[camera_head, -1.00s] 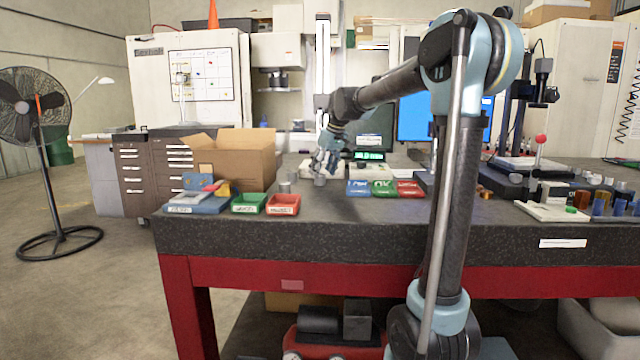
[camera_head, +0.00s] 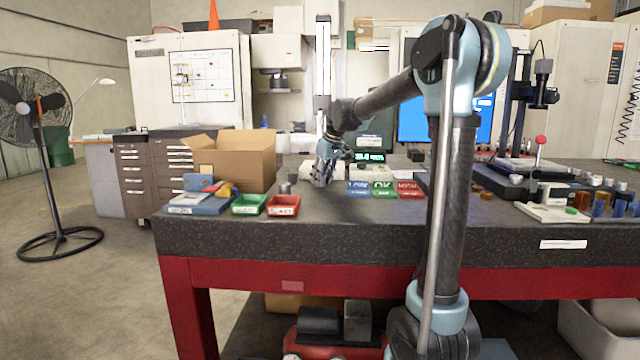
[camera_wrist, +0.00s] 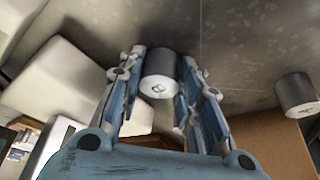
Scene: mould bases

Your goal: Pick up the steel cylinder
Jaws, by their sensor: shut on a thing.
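In the wrist view a steel cylinder (camera_wrist: 159,84) stands between the two fingers of my gripper (camera_wrist: 161,95), which is shut on it. The cylinder's round end with a small mark faces the camera. In the head view my gripper (camera_head: 322,178) is low over the dark bench top, and its fingers largely hide the held cylinder. I cannot tell whether the cylinder touches the bench. A second steel cylinder stands apart to the right in the wrist view (camera_wrist: 297,97); in the head view it is left of the gripper (camera_head: 285,187).
Green (camera_head: 248,204) and red (camera_head: 283,205) trays sit left of my gripper, with an open cardboard box (camera_head: 240,160) behind. Blue (camera_head: 359,188), green (camera_head: 384,188) and red (camera_head: 410,190) labelled plates lie to its right. The bench front is clear.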

